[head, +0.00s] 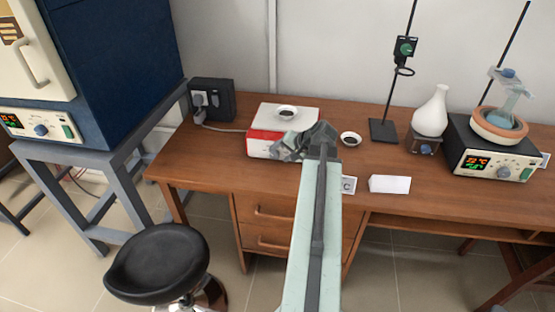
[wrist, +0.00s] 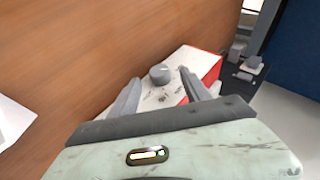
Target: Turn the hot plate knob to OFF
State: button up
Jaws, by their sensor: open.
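The OFF mark cannot be read.
A second small dish (head: 351,139) and white cards (head: 390,184) lie to the right. Farther right are a stand (head: 384,130), a white flask (head: 431,112) and a heater with display (head: 490,166). A socket box (head: 212,100) and blue furnace (head: 115,60) are left. A stool (head: 158,258) stands in front.

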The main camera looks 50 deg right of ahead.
aim_at(273, 155)
jog(key=b+x, duration=0.2)
jog(key=x, duration=0.2)
jog(key=shift+f, duration=0.1)
grip_shut()
jog(key=shift+w+d, duration=0.1)
jog(key=shift+d, duration=0.15)
jog(key=shift+a+p, duration=0.2)
jog(key=shift+p, duration=0.1)
jog(key=p, duration=0.1)
jog(key=r+g+p, duration=0.1)
jog(key=shift+w+a+n+g+h+p, duration=0.2)
jog(key=shift+n+g+h+p, duration=0.1)
jog(key=shift+h, duration=0.1)
jog(key=g+p, duration=0.1)
jog(key=g+h+p, duration=0.1)
jog(key=shift+w+a+f+n+g, duration=0.1)
jog(key=shift+a+f+n+g, duration=0.05)
jog(key=shift+n+g, duration=0.15)
jog(key=shift+w+a+f+g+h, duration=0.1)
jog(key=shift+g+h, duration=0.7)
jog(key=shift+g, duration=0.3)
jog(key=shift+n, duration=0.3)
